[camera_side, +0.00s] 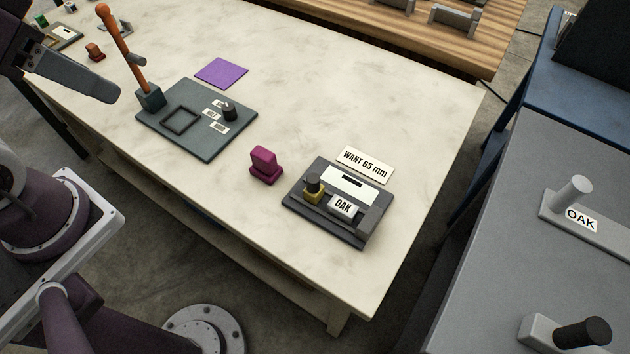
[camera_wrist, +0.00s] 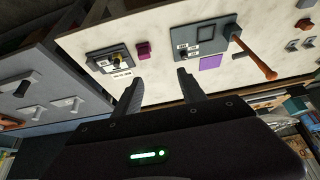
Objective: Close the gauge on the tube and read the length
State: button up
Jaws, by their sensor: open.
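The gauge (camera_side: 374,218) is a dark flat fixture near the table's front right corner. A yellow slider (camera_side: 314,195) with a black knob stands on its left part. The gauge also shows small in the wrist view (camera_wrist: 95,57). My gripper (camera_wrist: 160,76) is open and empty, far from the gauge, at upper left in the side view.
A magenta block (camera_side: 265,166) stands left of the gauge. A card (camera_side: 365,165) reads "WANT 65 mm". A dark board (camera_side: 195,147) carries a tall orange lever (camera_side: 124,50), close to my gripper in the side view. A purple square (camera_side: 221,73) lies behind. Grey cabinets (camera_side: 560,270) stand right.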

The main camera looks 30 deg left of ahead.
jog(key=shift+c, duration=0.3)
jog(key=m+g, duration=0.2)
jog(key=g, duration=0.3)
send_over(313, 178)
jog(key=a, duration=0.1)
notch_tip(313, 178, down, 18)
jog(key=shift+g, duration=0.3)
jog(key=f, duration=0.5)
jog(key=d+f, duration=0.1)
jog(key=f, duration=0.2)
jog(key=shift+f, duration=0.55)
jog(key=shift+c, duration=0.3)
